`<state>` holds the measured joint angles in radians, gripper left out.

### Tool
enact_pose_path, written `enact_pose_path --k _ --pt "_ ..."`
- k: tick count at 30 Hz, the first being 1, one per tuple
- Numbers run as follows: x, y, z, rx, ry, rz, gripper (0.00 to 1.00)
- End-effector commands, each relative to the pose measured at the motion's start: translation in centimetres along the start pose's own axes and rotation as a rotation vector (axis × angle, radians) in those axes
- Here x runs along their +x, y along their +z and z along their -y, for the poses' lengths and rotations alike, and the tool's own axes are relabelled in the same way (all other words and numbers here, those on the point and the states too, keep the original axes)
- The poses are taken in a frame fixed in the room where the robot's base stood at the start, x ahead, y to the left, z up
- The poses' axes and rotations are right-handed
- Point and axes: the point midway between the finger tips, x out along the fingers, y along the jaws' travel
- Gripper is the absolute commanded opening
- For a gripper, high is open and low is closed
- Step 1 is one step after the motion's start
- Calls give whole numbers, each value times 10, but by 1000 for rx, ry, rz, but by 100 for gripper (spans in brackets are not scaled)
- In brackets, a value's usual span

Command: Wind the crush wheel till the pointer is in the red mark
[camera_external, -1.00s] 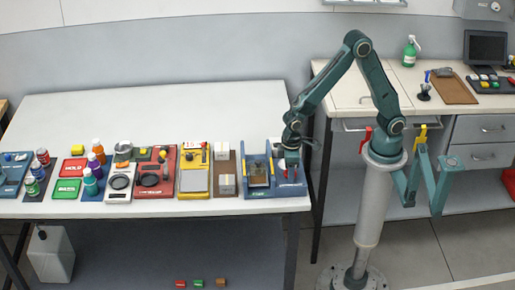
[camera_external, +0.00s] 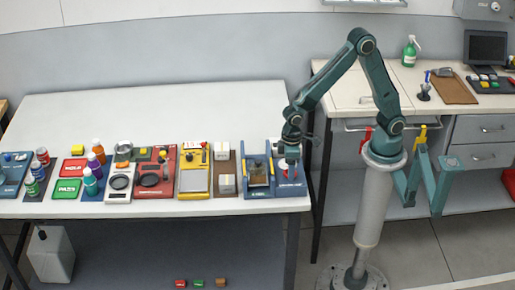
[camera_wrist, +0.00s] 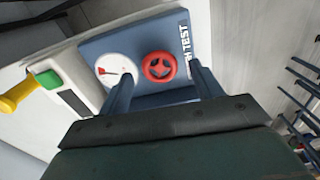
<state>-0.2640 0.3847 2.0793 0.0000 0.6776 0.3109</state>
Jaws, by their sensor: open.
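The red crush wheel (camera_wrist: 159,67) sits on a blue panel (camera_wrist: 150,38) lettered "TEST" in the wrist view. A white round dial (camera_wrist: 119,66) with a small red area and a dark pointer is just left of the wheel. The pointer is too small to tell exactly where it stands against the red mark. My gripper (camera_wrist: 163,78) is open, with one finger on each side of the wheel. I cannot tell whether the fingers touch it. In the external view my gripper (camera_external: 291,162) is over the blue unit (camera_external: 262,190) at the bench's right end.
Boxes (camera_external: 226,184), a yellow clipboard-like panel (camera_external: 194,180) and several other items line the bench front (camera_external: 120,208). The back of the bench is clear.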

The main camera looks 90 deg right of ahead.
Motion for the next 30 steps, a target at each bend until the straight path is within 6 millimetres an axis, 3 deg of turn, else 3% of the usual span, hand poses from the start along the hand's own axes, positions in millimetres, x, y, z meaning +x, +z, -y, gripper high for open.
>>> enact_pose_path --k 18,24,30 --pt "-98 -1 0 0 -1 -4 65" --pt "-115 0 0 0 -1 -2 65" --pt "-119 0 0 0 0 0 65"
